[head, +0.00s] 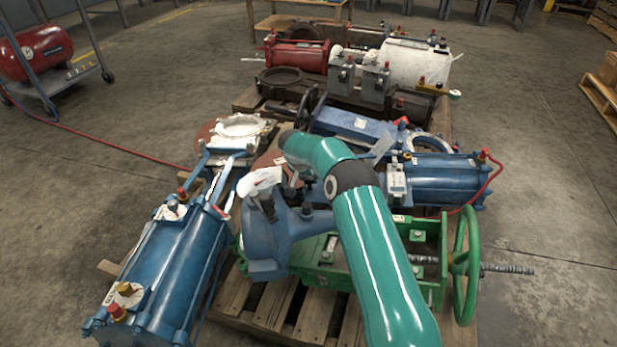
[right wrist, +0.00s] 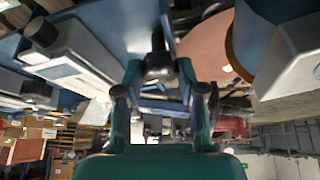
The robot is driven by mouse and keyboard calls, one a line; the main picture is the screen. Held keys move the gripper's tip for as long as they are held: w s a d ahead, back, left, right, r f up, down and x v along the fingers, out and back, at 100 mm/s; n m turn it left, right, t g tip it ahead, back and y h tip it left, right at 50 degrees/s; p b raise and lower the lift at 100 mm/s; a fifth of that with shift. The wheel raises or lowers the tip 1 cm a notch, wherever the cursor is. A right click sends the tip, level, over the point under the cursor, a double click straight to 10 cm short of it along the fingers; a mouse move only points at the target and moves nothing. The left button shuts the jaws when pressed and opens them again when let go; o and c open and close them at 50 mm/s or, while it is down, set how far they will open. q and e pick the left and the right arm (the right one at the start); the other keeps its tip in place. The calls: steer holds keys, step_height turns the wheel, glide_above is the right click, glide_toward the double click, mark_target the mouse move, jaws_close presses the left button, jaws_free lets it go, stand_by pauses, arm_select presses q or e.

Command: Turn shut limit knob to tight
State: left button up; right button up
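My right arm, green, comes in from the bottom of the head view and bends over the blue valve actuators. Its gripper (head: 293,178) is mostly hidden behind my own wrist. In the right wrist view the two fingers of my right gripper (right wrist: 160,89) stand apart. A dark knob on a short stem (right wrist: 158,62) shows between and beyond them, against a blue body. I cannot tell whether a finger touches it. In the head view a blue housing (head: 268,240) carries dark stubby fittings (head: 307,209). Which is the shut limit knob, I cannot tell. My left gripper is not in view.
A long blue cylinder (head: 165,270) lies at left, and another blue cylinder (head: 450,177) at right. A green handwheel (head: 467,265) with a threaded rod stands at the right. More valves crowd the pallet behind. A red compressor (head: 38,52) is far left; floor beside the pallets is clear.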

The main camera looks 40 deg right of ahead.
steer(key=o, duration=0.4)
steer(key=v, duration=1.2)
steer(key=shift+f, duration=0.1)
